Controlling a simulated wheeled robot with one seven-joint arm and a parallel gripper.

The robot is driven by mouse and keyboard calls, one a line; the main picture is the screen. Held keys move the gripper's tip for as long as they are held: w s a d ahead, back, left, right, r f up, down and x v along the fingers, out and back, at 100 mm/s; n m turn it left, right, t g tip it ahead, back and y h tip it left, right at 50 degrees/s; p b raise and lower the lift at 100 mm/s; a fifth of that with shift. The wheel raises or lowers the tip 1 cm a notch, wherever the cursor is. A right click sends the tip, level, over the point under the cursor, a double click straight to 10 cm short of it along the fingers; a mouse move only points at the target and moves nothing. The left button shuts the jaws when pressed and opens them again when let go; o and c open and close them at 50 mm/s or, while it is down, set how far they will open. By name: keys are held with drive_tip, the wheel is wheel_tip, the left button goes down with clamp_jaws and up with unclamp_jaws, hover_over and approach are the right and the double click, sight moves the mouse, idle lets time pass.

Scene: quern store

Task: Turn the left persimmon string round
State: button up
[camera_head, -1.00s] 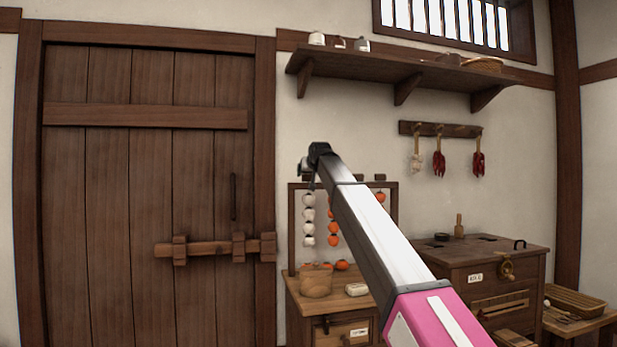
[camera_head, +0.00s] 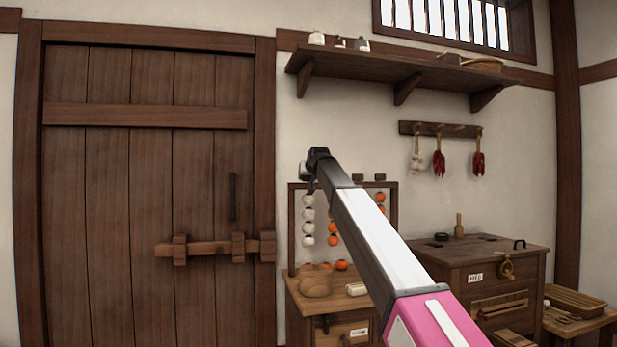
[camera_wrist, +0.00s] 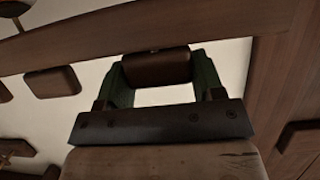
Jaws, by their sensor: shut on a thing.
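The left persimmon string (camera_head: 308,214) hangs from a small wooden rack (camera_head: 291,230), with several pale, whitish balls in a column. Orange persimmon strings (camera_head: 333,227) hang to its right, partly behind my arm. My gripper (camera_head: 310,184) is at the rack's top bar, right above the left string. In the wrist view its two dark green fingers are shut on a dark brown wooden knob (camera_wrist: 156,68), one on each side. A similar knob (camera_wrist: 52,82) shows to the left. The left string itself is not visible in the wrist view.
The rack stands on a wooden cabinet (camera_head: 345,302) holding a round brown pot (camera_head: 315,284) and loose orange fruit. A barred door (camera_head: 140,200) is at left, a shelf (camera_head: 400,75) above. A dark wooden chest (camera_head: 490,260) stands at right.

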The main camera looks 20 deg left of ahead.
idle(0.3)
drive_tip(key=o, duration=0.9)
drive_tip(key=v, duration=1)
drive_tip(key=shift+s+d+r, duration=0.2)
drive_tip(key=shift+s+d, duration=0.05)
drive_tip(key=shift+d, duration=0.1)
drive_tip(key=shift+s, duration=0.1)
